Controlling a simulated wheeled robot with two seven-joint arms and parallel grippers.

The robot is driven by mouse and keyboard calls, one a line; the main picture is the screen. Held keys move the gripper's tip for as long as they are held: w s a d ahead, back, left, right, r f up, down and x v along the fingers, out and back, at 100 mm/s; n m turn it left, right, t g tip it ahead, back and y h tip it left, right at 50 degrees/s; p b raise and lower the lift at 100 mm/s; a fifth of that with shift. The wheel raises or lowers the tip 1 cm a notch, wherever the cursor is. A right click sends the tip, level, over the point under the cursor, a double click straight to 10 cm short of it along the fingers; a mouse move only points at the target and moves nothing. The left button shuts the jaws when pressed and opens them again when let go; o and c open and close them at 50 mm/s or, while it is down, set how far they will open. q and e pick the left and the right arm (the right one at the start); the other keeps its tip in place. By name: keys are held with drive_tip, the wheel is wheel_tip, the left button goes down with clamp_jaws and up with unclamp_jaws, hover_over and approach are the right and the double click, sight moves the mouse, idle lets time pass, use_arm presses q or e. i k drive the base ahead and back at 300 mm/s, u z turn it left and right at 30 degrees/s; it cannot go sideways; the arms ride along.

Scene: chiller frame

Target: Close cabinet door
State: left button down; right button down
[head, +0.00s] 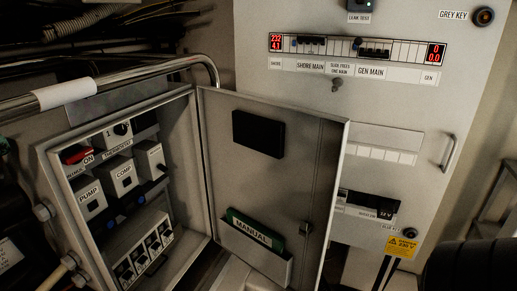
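The cabinet (200,228) is an open grey metal box at the left of the head view. Its inside shows switch blocks labelled PUMP and COMP, a red switch and a row of sockets or switches below. The cabinet door (285,185) stands wide open, hinged on the box's right side and swung out to the right. Its inner face shows a black rectangular block (258,134) and a pocket (250,252) holding a green MANUAL (252,227). The door's lower edge runs out of the picture. Neither gripper is in view.
A metal pipe (140,66) with a white wrap bends over the cabinet top. Behind the door stands a grey panel (400,105) with breakers, displays and a handle (449,153). A black ribbed object (470,265) fills the lower right corner.

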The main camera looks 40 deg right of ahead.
sight(278, 165)
drive_tip(key=z, duration=1.3)
drive_tip(key=k, duration=1.15)
drive_tip(key=z, duration=0.5)
drive_tip(key=i, duration=1.55)
drive_tip(key=u, duration=0.75)
